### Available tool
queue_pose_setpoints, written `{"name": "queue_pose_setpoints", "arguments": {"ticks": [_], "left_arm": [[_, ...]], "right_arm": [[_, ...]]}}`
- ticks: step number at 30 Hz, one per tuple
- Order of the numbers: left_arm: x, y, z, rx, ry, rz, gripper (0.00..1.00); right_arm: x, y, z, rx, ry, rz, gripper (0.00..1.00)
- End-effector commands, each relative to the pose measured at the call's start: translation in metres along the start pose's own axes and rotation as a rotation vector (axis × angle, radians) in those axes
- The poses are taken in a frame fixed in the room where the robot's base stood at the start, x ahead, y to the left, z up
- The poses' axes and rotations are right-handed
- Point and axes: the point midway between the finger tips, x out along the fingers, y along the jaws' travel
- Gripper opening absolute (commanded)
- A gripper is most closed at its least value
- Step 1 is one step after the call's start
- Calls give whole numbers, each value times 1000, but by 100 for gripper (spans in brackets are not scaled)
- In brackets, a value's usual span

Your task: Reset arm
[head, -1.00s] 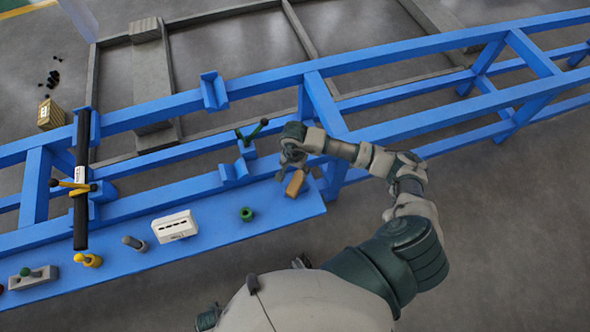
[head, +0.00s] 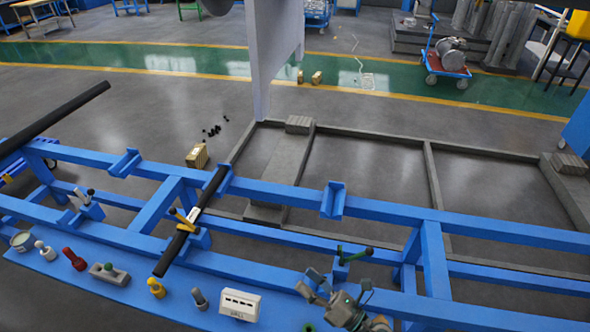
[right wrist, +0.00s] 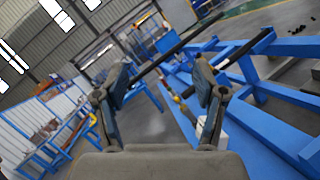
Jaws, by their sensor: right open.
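My right gripper (head: 341,284) is at the bottom of the head view, right of centre, over the blue bench shelf. Its fingers are spread apart with nothing between them. The right wrist view shows the same open, empty gripper (right wrist: 161,82), with the blue frame beyond it on the right. My left gripper is in neither view now.
The blue frame (head: 285,195) crosses the head view. A black bar (head: 190,222) lies across it, and a yellow clamp (head: 184,217) is at the bar. Red (head: 72,257), yellow (head: 155,287) and grey (head: 198,297) tools stand on the shelf.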

Motion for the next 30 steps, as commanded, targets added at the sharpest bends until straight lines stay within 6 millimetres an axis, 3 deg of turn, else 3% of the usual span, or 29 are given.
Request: {"name": "queue_pose_setpoints", "arguments": {"ticks": [1,3,5,8,10,15,21,26,30], "left_arm": [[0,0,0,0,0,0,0],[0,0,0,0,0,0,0],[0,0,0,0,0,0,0],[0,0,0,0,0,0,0],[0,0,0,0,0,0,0],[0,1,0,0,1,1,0],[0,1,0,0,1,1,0],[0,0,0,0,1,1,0],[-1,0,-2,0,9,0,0]], "right_arm": [[-11,-13,22,201,-158,-95,70],[-37,-43,44,491,-379,-240,70],[-70,-72,49,737,-561,-374,70],[-136,-114,25,1132,-848,-616,70],[-179,-128,-7,1361,-1015,-779,70],[-251,-122,-80,1715,-1287,-1099,70],[-300,-86,-142,1946,-1482,-1397,70],[-327,-47,-180,2066,-1596,-1630,70],[-334,-76,-214,2060,-1603,-1669,70]]}}
